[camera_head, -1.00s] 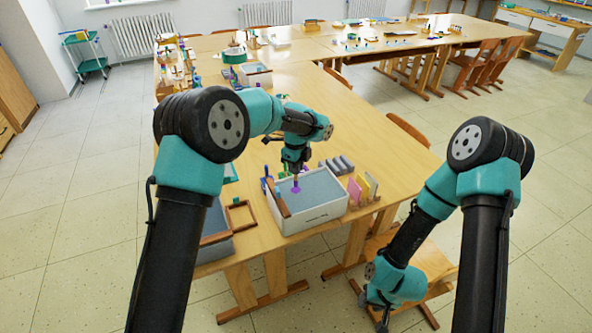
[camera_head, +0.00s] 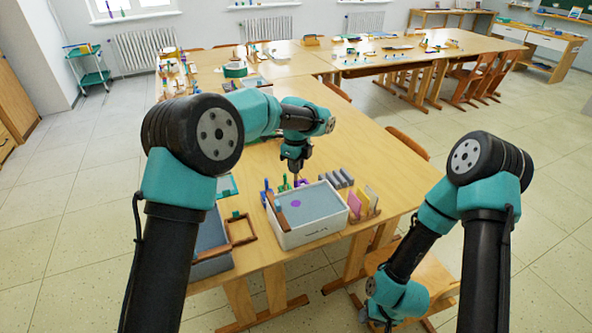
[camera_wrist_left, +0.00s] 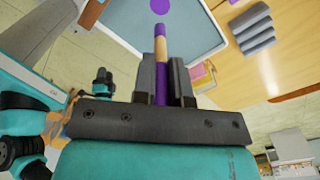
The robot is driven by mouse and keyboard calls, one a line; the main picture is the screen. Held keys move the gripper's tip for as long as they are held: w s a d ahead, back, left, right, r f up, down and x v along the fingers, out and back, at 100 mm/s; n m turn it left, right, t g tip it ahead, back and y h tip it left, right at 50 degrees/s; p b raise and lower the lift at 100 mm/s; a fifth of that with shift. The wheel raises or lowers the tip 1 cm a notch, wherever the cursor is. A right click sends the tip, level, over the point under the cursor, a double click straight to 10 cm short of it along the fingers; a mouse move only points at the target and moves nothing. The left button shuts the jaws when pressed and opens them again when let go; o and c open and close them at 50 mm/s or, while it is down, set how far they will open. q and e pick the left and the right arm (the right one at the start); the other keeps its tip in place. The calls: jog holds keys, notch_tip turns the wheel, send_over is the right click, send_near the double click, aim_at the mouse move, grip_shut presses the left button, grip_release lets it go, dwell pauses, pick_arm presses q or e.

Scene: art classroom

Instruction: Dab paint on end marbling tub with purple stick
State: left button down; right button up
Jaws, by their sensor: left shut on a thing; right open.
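The white marbling tub (camera_head: 313,232) with a blue-grey liquid surface stands at the table's near end. A round purple paint spot (camera_head: 296,203) lies on that surface; it also shows in the left wrist view (camera_wrist_left: 160,6). My left gripper (camera_head: 294,166) is shut on the purple stick (camera_wrist_left: 161,85), which has a tan band. It holds the stick near the tub's far edge, and the stick's lower end looks clear of the spot. My right gripper (camera_head: 380,321) is low at the right, beside the table, open and empty; its fingers are small in view.
A wooden bar (camera_head: 280,214) lies along the tub's left side. A wooden frame (camera_head: 240,228) and a grey tray (camera_head: 211,262) are left of the tub. A rack with coloured cards (camera_head: 362,203) and grey rolls (camera_head: 340,178) stand at its right. The table's right side is clear.

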pick_arm(q)
jog(key=shift+r, duration=0.95)
